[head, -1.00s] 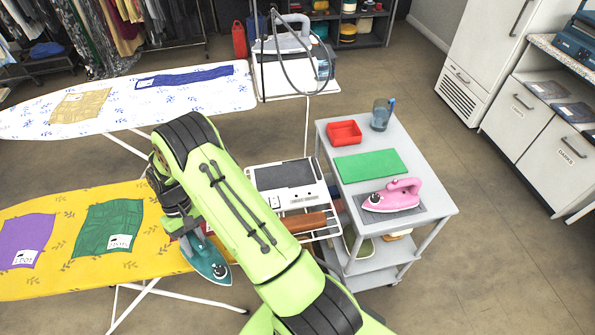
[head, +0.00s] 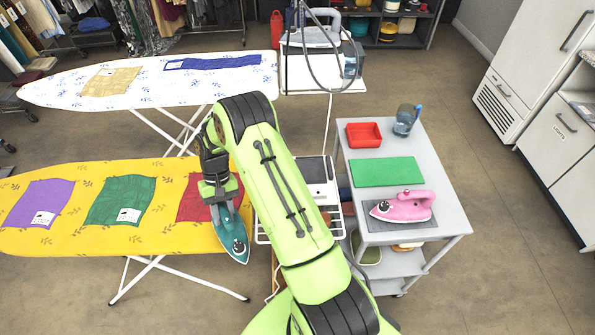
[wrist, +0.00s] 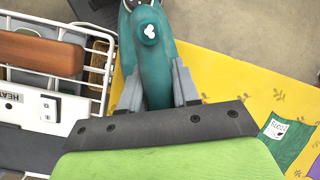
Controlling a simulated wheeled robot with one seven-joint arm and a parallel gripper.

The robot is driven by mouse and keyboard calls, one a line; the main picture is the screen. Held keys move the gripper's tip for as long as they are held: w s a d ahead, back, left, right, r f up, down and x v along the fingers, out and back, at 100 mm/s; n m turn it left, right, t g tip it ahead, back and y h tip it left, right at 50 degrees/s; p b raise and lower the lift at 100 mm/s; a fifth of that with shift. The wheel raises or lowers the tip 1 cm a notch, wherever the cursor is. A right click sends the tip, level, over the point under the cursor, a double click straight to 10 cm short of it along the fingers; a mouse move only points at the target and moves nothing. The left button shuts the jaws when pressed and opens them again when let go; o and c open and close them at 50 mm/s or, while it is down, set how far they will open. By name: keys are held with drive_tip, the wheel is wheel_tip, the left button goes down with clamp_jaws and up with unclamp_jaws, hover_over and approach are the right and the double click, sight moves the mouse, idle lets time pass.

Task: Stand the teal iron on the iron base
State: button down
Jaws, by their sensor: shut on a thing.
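The teal iron (head: 233,238) is in my gripper (head: 222,200), over the right end of the yellow ironing board in the head view. In the wrist view the teal iron (wrist: 150,60) sits between the two grey fingers (wrist: 156,88), which are shut on it. Whether its underside touches the board cannot be told. The iron base (head: 318,170), white with a dark plate, is on the wire shelf to the right, partly hidden behind my arm. In the wrist view its white panel (wrist: 50,108), marked HEAT, is left of the iron.
The yellow board (head: 150,235) carries purple, green and red cloths. A brown block (wrist: 38,52) lies on the wire shelf. A grey cart (head: 440,215) at right holds a pink iron (head: 403,207), a green mat (head: 388,171) and a red tray (head: 363,134).

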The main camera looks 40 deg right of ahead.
drive_tip(key=d+r+m+t+h+b, duration=0.15)
drive_tip(key=d+r+m+t, duration=0.3)
drive_tip(key=d+m, duration=0.95)
drive_tip(key=d+r+m+t+y+b, duration=0.15)
drive_tip(key=d+r+m+t, duration=0.55)
drive_tip(key=d, duration=1.2)
drive_tip(key=f+g, duration=0.1)
drive_tip(key=f, duration=0.3)
drive_tip(key=f+m+g+b, duration=0.1)
drive_tip(key=f, duration=0.3)
drive_tip(key=f+m+g+h, duration=0.1)
drive_tip(key=f, duration=0.3)
drive_tip(key=shift+w+d+b, duration=0.2)
drive_tip(key=shift+b, duration=0.1)
drive_tip(key=shift+f, duration=0.1)
drive_tip(key=c, duration=0.8)
unclamp_jaws()
